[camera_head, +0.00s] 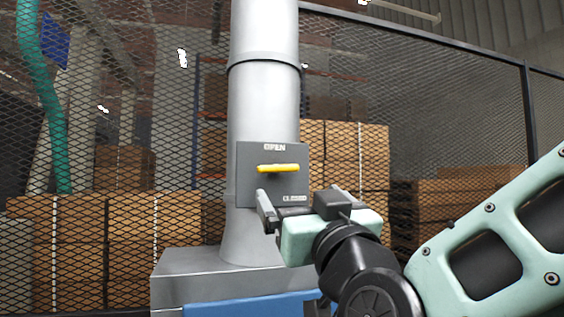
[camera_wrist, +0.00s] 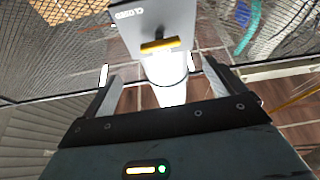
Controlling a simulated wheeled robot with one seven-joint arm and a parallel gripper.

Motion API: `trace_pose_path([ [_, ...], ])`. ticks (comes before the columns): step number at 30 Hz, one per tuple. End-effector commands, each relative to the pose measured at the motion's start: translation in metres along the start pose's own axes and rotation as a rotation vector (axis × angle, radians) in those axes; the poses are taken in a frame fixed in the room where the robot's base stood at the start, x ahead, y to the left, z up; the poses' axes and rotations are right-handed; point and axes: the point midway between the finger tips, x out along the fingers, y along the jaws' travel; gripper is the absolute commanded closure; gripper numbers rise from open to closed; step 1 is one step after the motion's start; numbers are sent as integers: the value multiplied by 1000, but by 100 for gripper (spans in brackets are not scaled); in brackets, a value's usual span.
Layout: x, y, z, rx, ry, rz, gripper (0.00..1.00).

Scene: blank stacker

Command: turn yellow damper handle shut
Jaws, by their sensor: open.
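The yellow damper handle (camera_head: 278,168) is a short bar lying about level on a grey plate (camera_head: 246,185) on the front of the pipe. The plate reads OPEN at its top and has a small label at its lower right. My gripper (camera_head: 297,190) is open and empty, just below and right of the handle in the head view. In the wrist view the handle (camera_wrist: 160,46) shows beyond the open fingers (camera_wrist: 158,80), centred between them but higher in the picture. No contact with the handle is visible.
The grey pipe (camera_head: 265,100) rises from a grey machine housing (camera_head: 190,265) with a blue front. A wire mesh fence (camera_head: 420,110) stands behind it, with stacked cardboard boxes (camera_head: 345,150) beyond. A green hose (camera_head: 40,90) hangs at the far left.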

Motion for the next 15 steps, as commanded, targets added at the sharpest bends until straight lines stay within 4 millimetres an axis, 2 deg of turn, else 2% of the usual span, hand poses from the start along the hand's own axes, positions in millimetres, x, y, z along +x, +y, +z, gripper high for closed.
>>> trace_pose_path([
  [1,14,1,-3,1,-4,3,5],
  [9,69,1,-3,3,-4,2,5],
  [15,99,0,-3,2,-1,1,5],
])
